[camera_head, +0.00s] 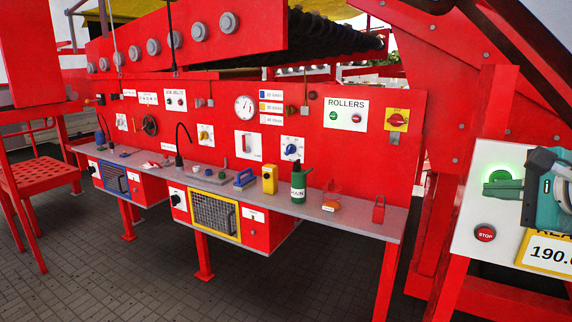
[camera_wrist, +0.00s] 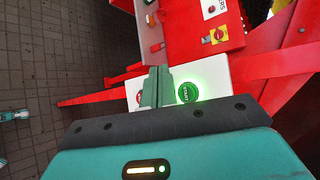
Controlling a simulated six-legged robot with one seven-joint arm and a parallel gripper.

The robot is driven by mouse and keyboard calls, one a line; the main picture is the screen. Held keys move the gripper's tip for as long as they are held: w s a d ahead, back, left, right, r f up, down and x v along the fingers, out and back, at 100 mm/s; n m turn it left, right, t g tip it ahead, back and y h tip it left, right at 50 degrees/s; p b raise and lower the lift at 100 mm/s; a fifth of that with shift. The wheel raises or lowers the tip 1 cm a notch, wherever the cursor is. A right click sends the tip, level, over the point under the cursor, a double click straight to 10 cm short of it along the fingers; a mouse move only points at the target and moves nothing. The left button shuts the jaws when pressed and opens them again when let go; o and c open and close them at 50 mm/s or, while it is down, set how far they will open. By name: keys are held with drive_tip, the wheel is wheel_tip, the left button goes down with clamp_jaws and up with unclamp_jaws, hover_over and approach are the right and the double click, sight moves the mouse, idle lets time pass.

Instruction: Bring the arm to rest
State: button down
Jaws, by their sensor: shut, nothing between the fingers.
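My gripper (camera_head: 503,190) is at the right edge of the head view, teal with a dark band. Its fingers are shut and empty, in front of the white control panel (camera_head: 480,205). A lit green button (camera_head: 500,175) glows on this panel, partly hidden behind the fingers. In the wrist view, my shut fingers (camera_wrist: 156,86) point at the panel (camera_wrist: 215,72), just left of the glowing green button (camera_wrist: 187,92). I cannot tell whether the fingertips touch the panel.
A red STOP button (camera_head: 485,233) and a yellow-framed display (camera_head: 548,254) are on the panel. A red machine with a ROLLERS label (camera_head: 346,103) and a grey shelf (camera_head: 345,219) of tools stand to the left. Paved floor (camera_head: 130,280) lies clear in front.

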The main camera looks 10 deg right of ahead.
drive_tip(key=w+a+r+n+y, duration=0.2)
drive_tip(key=w+a, duration=0.3)
drive_tip(key=a, duration=0.4)
drive_tip(key=a+f+n+g, duration=0.2)
drive_tip(key=a+f, duration=0.2)
drive_tip(key=s+a+f+n+g+h, duration=0.1)
drive_tip(key=s+a+f+n, duration=0.2)
drive_tip(key=f, duration=0.4)
drive_tip(key=s+a+f+n+g+h, duration=0.1)
drive_tip(key=s+a+f+n+g, duration=0.1)
drive_tip(key=s+a+f+n, duration=0.2)
drive_tip(key=s+a+f+n+g+h, duration=0.1)
drive_tip(key=s+a+f+n+g, duration=0.1)
drive_tip(key=s+f+n, duration=0.5)
wheel_tip(320, 180, down, 5)
drive_tip(key=shift+s+a+r+n+h, duration=0.15)
drive_tip(key=shift+a+n+h, duration=0.25)
drive_tip(key=shift+a+n, duration=0.45)
drive_tip(key=shift+d, duration=0.4)
